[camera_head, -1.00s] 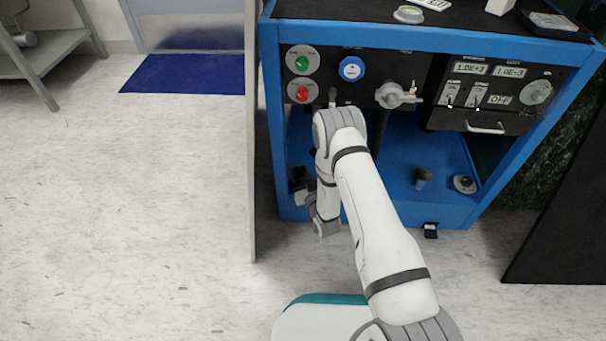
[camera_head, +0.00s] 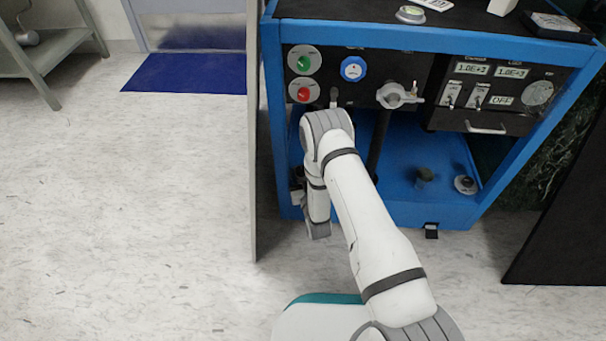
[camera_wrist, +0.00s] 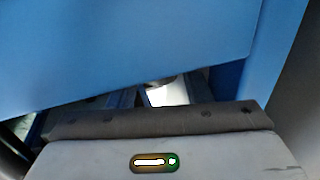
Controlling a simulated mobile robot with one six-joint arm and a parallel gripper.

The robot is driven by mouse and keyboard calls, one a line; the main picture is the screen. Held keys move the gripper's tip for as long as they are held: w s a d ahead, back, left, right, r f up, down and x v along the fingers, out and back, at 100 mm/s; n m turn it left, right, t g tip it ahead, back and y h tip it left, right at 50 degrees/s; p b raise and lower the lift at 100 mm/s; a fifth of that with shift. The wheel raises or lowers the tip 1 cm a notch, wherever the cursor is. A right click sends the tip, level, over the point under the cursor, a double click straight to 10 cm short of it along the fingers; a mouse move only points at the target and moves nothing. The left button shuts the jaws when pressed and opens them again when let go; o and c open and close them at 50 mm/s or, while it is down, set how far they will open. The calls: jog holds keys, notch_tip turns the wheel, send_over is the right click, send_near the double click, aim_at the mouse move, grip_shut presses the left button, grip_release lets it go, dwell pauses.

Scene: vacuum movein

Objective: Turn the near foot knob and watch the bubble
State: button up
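The blue cabinet (camera_head: 430,215) stands ahead in the head view, with a small black foot (camera_head: 431,230) under its front edge. A round fitting with a pale centre (camera_head: 465,184), possibly a bubble level, lies on its lower shelf; no bubble can be made out. My arm's lower end is at the cabinet's front left corner and hides any foot knob there. My gripper's fingers are hidden in the head view. In the wrist view, a blue panel partly covers my gripper (camera_wrist: 160,98); whether it holds anything is unclear.
A dark round piece (camera_head: 424,175) stands on the lower shelf. A thin grey panel (camera_head: 252,150) stands close left of my arm; a black panel (camera_head: 560,225) stands at right. The floor (camera_head: 120,220) is clear at left.

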jog(key=p+v, duration=0.3)
jog(key=v, duration=0.4)
jog(key=shift+s, duration=0.4)
jog(key=shift+d, duration=0.1)
